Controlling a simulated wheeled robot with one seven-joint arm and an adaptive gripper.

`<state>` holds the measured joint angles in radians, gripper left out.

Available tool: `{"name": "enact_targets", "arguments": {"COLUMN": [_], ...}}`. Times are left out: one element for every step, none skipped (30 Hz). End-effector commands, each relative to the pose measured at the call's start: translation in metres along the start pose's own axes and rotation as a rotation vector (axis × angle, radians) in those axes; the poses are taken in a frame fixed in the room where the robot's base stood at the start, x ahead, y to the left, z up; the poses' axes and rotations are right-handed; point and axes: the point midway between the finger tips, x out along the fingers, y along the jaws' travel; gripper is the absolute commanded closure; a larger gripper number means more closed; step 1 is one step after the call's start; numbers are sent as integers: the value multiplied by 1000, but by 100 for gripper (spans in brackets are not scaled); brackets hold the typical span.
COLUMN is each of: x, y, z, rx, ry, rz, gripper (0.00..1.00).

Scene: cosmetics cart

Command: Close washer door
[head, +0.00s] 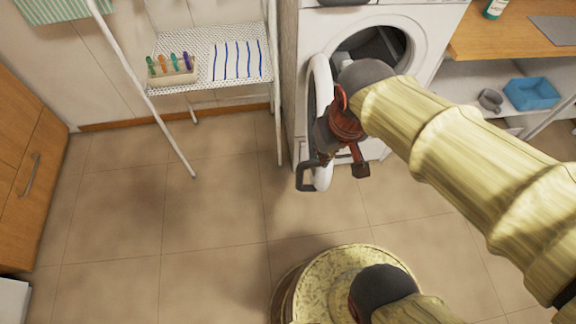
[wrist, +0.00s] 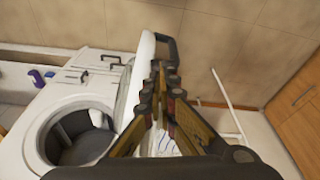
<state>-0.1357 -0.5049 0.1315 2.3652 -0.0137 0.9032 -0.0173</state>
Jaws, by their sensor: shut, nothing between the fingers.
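The white washer (head: 440,28) stands at the top centre-right in the head view, with its dark drum opening (head: 385,45) uncovered. Its round white-rimmed door (head: 319,85) is swung open to the left of the opening, seen nearly edge-on. A dark handle (head: 306,178) shows at the door's lower edge. My gripper (head: 345,157) is shut and empty, close in front of the door, overlapping part of it. In the wrist view, my gripper (wrist: 163,72) sits just right of the door rim (wrist: 143,62), near the handle (wrist: 172,45). I cannot tell whether they touch.
A white wire rack (head: 205,50) stands left of the washer, holding a box of coloured items (head: 172,75) and a striped cloth (head: 238,60). A wooden counter (head: 500,35) is at right, with a blue tray (head: 530,93) below. The tiled floor at left is clear.

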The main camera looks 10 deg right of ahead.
Motion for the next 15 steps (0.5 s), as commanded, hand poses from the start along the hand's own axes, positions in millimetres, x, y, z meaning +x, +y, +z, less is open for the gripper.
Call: {"name": "enact_targets", "arguments": {"x": [-2, -1, 0, 2, 3, 6, 8, 11, 16, 20, 26, 33, 39, 45, 54], "y": [-4, -6, -9, -12, -14, -18, -22, -26, -32, -36, -41, -47, -52, -56, -62], "z": [-6, -9, -14, -18, -22, -28, -32, -38, -45, -50, -54, -61, -66, -70, -76], "rx": [-18, -29, -45, -59, -73, -97, -116, -136, -166, -190, -214, -247, -272, -300, -335], "ry": [-26, -42, -61, -80, -97, -124, -147, -170, -202, -226, -250, -280, -301, -323, -351], "rz": [-2, -3, -4, -5, -6, -7, -7, -7, -8, -8, -8, -8, -7, -6, -5], "gripper": [100, 100, 100, 100, 100, 100, 100, 100, 100, 100, 100, 100, 100, 100, 100]}}
